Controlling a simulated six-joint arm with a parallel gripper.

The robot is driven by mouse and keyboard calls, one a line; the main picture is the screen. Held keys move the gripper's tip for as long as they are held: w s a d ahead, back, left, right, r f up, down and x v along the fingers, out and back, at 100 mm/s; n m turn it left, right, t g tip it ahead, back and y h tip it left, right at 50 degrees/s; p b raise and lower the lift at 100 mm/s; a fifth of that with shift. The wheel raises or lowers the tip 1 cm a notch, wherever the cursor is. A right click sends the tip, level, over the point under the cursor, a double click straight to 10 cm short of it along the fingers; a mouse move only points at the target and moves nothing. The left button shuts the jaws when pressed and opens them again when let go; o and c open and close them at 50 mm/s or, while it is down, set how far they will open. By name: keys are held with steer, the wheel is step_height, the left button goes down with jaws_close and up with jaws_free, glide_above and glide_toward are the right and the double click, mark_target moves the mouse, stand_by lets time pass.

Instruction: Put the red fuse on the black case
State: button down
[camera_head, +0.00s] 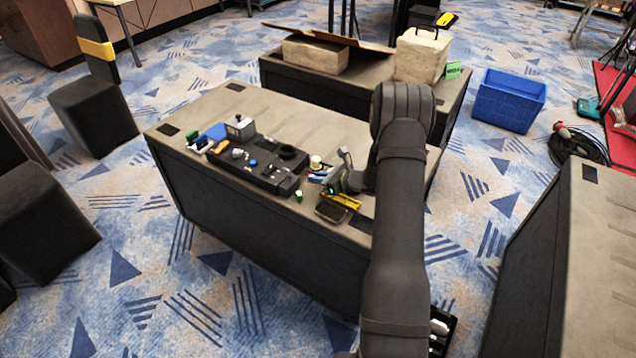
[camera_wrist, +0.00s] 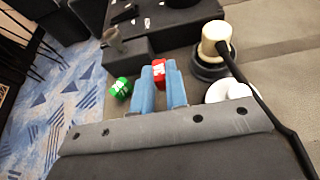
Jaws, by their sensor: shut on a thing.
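My gripper (camera_wrist: 161,82) has light blue fingers, shut on the red fuse (camera_wrist: 159,70), a small red piece with white marks held between the fingertips. In the head view my gripper (camera_head: 338,184) is at the right of the black case, over the table. The red fuse cannot be made out there. The black case (camera_head: 238,173) lies on the table with several small parts on it. In the wrist view the black case (camera_wrist: 180,28) is beyond the fingertips, and the red fuse is apart from its raised parts as far as I can tell.
A green fuse-like piece (camera_wrist: 119,88) lies left of my fingers; it also shows in the head view (camera_head: 298,194). A cream-topped knob on a black base (camera_wrist: 214,40) stands close on the right. A yellow item (camera_head: 346,201) and a dark tray (camera_head: 331,212) lie near the table's front edge.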

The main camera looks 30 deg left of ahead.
steer(key=shift+f, duration=1.15)
steer(key=shift+f, duration=0.15)
steer(key=c, duration=1.4)
jaws_free()
steer(key=shift+c, duration=0.2)
steer(key=v, duration=1.2)
steer(key=shift+d, duration=0.1)
